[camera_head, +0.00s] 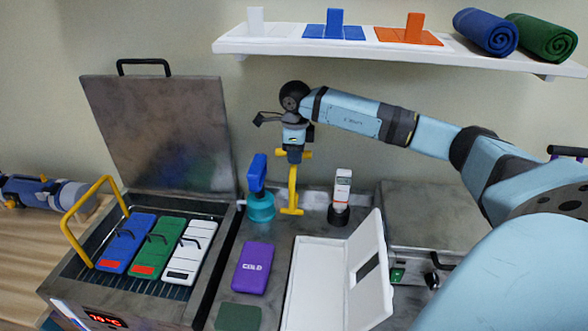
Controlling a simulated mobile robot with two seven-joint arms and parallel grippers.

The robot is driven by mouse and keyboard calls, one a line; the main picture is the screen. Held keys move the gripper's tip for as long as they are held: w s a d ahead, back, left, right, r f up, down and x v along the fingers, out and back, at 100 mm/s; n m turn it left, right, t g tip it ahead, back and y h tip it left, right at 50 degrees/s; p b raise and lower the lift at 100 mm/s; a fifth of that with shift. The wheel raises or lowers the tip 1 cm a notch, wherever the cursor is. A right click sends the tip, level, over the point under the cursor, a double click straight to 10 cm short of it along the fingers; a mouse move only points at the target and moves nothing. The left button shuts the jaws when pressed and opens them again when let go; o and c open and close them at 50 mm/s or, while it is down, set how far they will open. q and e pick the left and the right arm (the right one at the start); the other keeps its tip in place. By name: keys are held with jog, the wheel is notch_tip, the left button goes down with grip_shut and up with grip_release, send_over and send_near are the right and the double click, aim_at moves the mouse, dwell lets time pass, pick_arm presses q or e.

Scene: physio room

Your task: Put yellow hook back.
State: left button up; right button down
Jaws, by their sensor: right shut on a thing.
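The yellow hook (293,188) hangs upright from my right gripper (293,153), which is shut on its upper end. Its bent lower end is close over the grey counter (270,232), between a blue-handled tool in a teal base (260,205) and a white bottle-like thing in a dark base (339,214). I cannot tell whether the hook touches the counter. My left gripper is not clearly in view.
An open heater (190,305) with raised lid (160,135) and yellow bar handle (88,208) holds blue, green and white packs. A purple pack (253,268) and an open white case (312,290) lie in front. A shelf (240,45) runs above.

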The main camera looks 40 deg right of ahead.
aim_at(295, 167)
jog(key=shift+f+p, duration=0.3)
jog(key=shift+f, duration=2.1)
jog(key=c, duration=1)
grip_release()
jog(key=shift+o, duration=0.2)
jog(key=shift+r, duration=0.15)
jog(key=r, duration=0.4)
jog(key=r+b, duration=0.1)
jog(key=r, duration=0.2)
jog(key=shift+a+r, duration=0.2)
jog(key=shift+r, duration=0.15)
